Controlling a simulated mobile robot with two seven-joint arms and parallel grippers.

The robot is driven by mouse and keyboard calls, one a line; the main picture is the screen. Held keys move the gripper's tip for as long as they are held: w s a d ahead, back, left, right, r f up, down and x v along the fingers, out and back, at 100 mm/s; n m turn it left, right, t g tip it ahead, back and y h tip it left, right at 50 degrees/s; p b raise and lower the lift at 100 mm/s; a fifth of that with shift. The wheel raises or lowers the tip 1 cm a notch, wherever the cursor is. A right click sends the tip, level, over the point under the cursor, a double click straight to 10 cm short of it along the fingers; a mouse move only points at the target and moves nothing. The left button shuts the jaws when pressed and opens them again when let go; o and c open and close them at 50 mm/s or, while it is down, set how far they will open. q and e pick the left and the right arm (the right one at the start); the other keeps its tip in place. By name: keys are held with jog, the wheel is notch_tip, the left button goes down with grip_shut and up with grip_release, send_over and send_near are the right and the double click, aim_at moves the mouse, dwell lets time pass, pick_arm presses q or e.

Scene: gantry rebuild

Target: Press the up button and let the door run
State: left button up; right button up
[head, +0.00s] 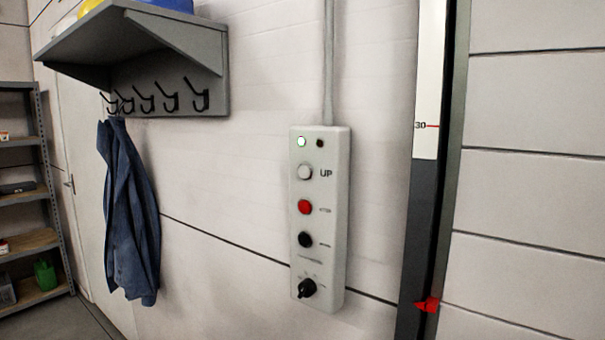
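A pale grey control box (338,220) is fixed upright on the white wall, right of the picture's middle. Its white up button (304,172) has the label UP beside it. Below it are a red button (305,207), a black button (306,240) and a black rotary knob (307,288). A small lamp (301,141) at the top glows white-green; a dark one is beside it. The panelled door (535,190) fills the right side. A red pointer (427,304) is low on the dark upright, well below a red line marked 30. Neither gripper is in view.
A grey shelf with hooks (165,75) is on the wall at upper left, with a blue garment (130,215) hanging from it. A metal rack (50,190) stands at far left. A conduit (328,60) runs up from the box. Nothing blocks the box's front.

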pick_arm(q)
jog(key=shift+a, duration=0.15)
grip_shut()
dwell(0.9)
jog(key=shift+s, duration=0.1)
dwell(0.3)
